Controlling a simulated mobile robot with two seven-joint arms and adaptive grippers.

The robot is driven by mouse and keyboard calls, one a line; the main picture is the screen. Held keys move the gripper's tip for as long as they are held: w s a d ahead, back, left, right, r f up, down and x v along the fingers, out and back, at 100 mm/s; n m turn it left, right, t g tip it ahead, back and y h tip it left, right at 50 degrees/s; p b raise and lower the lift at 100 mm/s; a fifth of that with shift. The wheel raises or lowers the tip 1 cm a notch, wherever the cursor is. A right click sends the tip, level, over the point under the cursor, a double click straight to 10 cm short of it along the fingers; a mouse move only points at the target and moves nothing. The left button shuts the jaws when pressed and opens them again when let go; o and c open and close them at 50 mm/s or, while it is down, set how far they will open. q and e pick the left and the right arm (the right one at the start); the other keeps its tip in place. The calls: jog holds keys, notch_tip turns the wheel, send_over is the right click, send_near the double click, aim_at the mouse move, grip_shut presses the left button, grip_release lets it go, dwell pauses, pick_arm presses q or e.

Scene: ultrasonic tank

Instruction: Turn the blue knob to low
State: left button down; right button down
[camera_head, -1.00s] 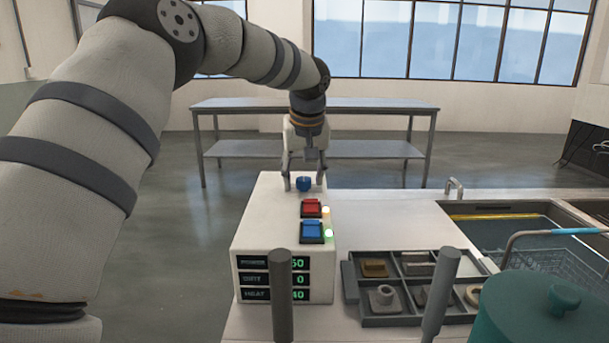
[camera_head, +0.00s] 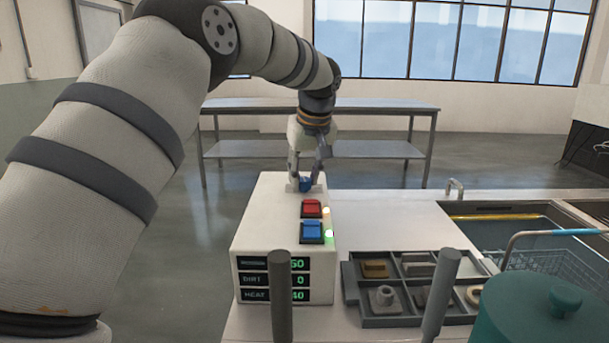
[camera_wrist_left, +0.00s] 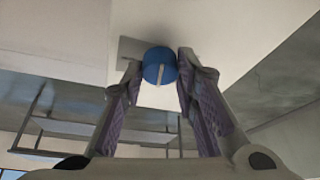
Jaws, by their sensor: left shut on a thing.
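The blue knob (camera_head: 306,185) sits at the far end of the top of the white control box (camera_head: 268,215). My left gripper (camera_head: 307,180) is over it, with its fingers shut on the knob from both sides. In the left wrist view the round blue knob (camera_wrist_left: 158,70) shows between the two fingertips (camera_wrist_left: 160,72), with a pale pointer line on its face. The fingers partly hide the knob in the head view. No setting labels can be read. My right gripper is out of view.
Red (camera_head: 311,208) and blue (camera_head: 312,231) square buttons with lit lamps sit nearer on the box, above its display (camera_head: 273,280). A parts tray (camera_head: 350,290), a teal lidded pot (camera_head: 545,315) and a sink (camera_head: 500,235) with a wire basket stand right.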

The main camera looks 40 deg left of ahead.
pick_arm(q)
jog(key=n, duration=0.1)
jog(key=n+g+b, duration=0.1)
jog(key=shift+w+f+n+y, duration=0.15)
jog(key=shift+f+n+y, duration=0.15)
jog(key=shift+n, duration=0.1)
jog(key=n+g+b, duration=0.1)
jog(key=n, duration=0.2)
jog(key=shift+w+f+b, duration=0.1)
jog(key=shift+f+b, duration=0.05)
jog(key=shift+b, duration=0.2)
jog(key=shift+n+g+b, duration=0.6)
jog(key=shift+n, duration=0.6)
jog(key=shift+r+n+g, duration=0.3)
jog(key=shift+r+n, duration=0.05)
jog(key=shift+n, duration=0.35)
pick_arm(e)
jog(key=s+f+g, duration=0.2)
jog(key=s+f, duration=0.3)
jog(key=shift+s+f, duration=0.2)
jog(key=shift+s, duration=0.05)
pick_arm(q)
jog(key=c, duration=1.3)
grip_release()
jog(key=shift+r, duration=0.2)
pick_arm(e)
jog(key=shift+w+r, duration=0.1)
